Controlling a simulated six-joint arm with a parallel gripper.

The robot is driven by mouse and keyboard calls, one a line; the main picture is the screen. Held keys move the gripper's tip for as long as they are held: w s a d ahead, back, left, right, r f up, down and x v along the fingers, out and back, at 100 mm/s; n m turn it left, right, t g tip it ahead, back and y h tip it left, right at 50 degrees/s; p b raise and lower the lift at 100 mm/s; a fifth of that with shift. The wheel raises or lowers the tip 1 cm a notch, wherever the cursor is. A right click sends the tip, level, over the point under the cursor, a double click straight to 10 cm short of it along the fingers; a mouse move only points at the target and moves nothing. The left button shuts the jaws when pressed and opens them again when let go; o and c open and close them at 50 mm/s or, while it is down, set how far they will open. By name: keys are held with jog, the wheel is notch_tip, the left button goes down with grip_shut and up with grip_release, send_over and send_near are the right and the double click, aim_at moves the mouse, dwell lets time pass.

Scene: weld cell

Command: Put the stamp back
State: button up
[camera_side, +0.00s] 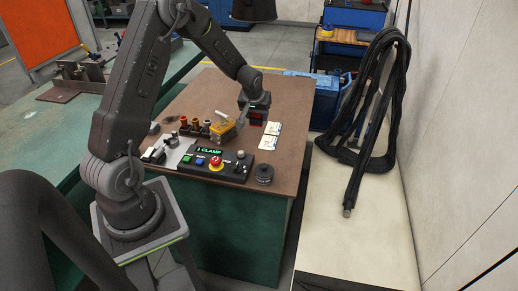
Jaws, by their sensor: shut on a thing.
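My gripper (257,108) is at the far right part of the brown table (215,88), low over the tabletop. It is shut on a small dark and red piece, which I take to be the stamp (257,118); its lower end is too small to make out. A rack of several orange- and red-topped handles (195,125) stands left of my gripper. An amber, clear-looking box (222,131) stands between the rack and my gripper. White printed cards (269,138) lie just in front and to the right of my gripper.
A black control box (216,163) with a green display and a red button stands at the table's front. A dark round piece (264,174) is at its right. A green bench (40,125) stands left.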

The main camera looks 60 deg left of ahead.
jog(key=s+a+r, duration=0.1)
jog(key=s, duration=0.5)
jog(key=s+a+r, duration=0.2)
jog(key=s, duration=0.5)
jog(key=w+d+f, duration=0.2)
jog(key=w, duration=0.1)
jog(key=w+d+f, duration=0.2)
jog(key=w, duration=0.1)
jog(key=w+d+f, duration=0.2)
jog(key=w+f, duration=0.1)
jog(key=shift+w+d, duration=0.25)
jog(key=shift+d, duration=0.15)
jog(key=shift+f, duration=2)
jog(key=shift+f, duration=0.15)
jog(key=o, duration=0.8)
